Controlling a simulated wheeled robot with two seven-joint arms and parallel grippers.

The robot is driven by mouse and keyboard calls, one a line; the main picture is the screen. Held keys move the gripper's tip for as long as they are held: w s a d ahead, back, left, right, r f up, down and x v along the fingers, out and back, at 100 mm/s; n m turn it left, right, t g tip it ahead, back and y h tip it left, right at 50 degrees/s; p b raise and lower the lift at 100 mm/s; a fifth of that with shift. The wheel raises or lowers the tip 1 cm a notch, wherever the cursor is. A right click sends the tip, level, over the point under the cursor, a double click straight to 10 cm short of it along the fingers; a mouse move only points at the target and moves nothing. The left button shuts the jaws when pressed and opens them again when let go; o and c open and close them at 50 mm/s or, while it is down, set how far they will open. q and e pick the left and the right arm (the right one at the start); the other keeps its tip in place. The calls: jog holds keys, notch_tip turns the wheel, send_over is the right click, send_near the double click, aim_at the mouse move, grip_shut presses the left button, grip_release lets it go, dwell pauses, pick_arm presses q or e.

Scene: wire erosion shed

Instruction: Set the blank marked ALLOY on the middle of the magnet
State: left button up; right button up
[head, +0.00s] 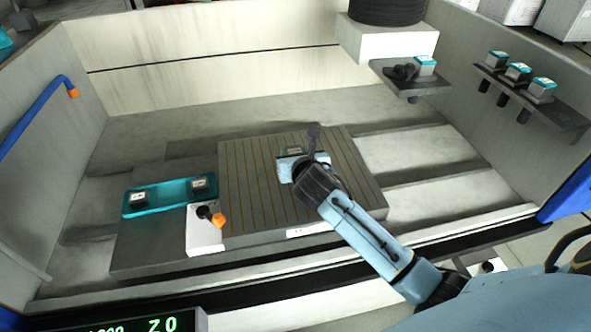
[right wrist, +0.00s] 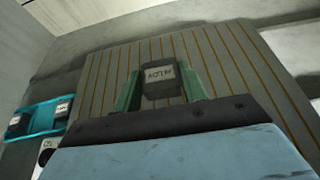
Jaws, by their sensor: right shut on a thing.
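The blank marked ALLOY (right wrist: 160,78) is a small dark block with a pale label on top. It sits between the two green fingers of my right gripper (right wrist: 160,92), which is shut on it. In the head view my right gripper (head: 291,165) is over the middle of the magnet (head: 245,195), a grey plate with thin orange lines. The blank shows there only in part (head: 293,150). I cannot tell whether the blank touches the plate. My left gripper is not in view.
A teal tray (head: 168,196) left of the magnet holds two blanks. A white box with an orange-tipped lever (head: 207,228) stands by the magnet's front left corner. Shelves with teal-topped blocks (head: 518,72) are on the right wall. A blue pipe (head: 35,115) runs along the left wall.

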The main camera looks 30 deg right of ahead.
notch_tip(320, 180, down, 4)
jog(key=shift+r+b, duration=0.1)
jog(key=shift+b, duration=0.4)
jog(key=shift+f, duration=0.35)
jog(key=o, duration=1.2)
jog(key=shift+f, duration=0.1)
